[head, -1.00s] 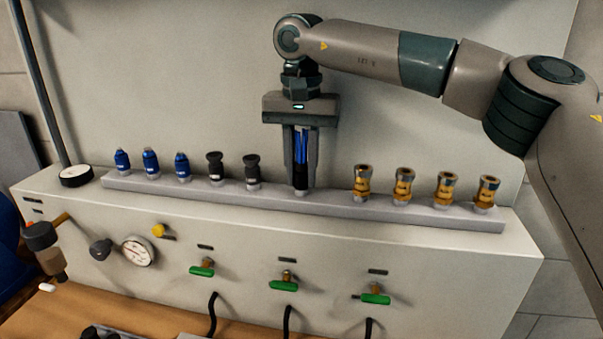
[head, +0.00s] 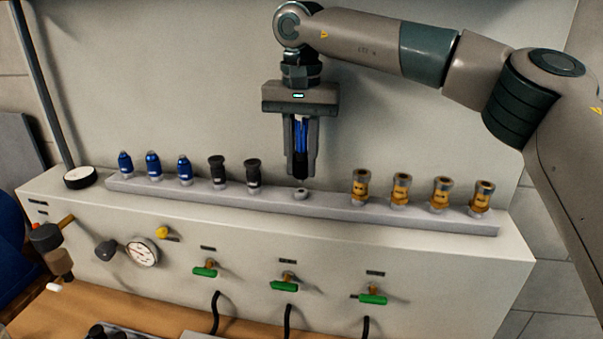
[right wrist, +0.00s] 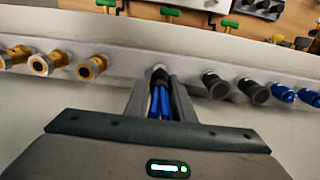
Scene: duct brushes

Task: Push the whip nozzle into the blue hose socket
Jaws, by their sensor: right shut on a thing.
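My right gripper (head: 301,172) is shut on a nozzle with blue strands and a black lower body, which I take to be the whip nozzle (head: 301,160). It hangs upright, just above a bare peg (head: 300,194) on the grey rack (head: 268,201). In the right wrist view the blue strands (right wrist: 160,102) show between the fingers of the right gripper (right wrist: 160,82). I cannot pick out the blue hose socket in these views. My left gripper is not in view.
Blue nozzles (head: 153,166) and black nozzles (head: 218,171) stand on the rack to the left, brass ones (head: 400,189) to the right. Below are green-handled valves (head: 284,286), black hoses (head: 288,318) and a gauge (head: 143,252). A wooden bench (head: 110,309) lies lower left.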

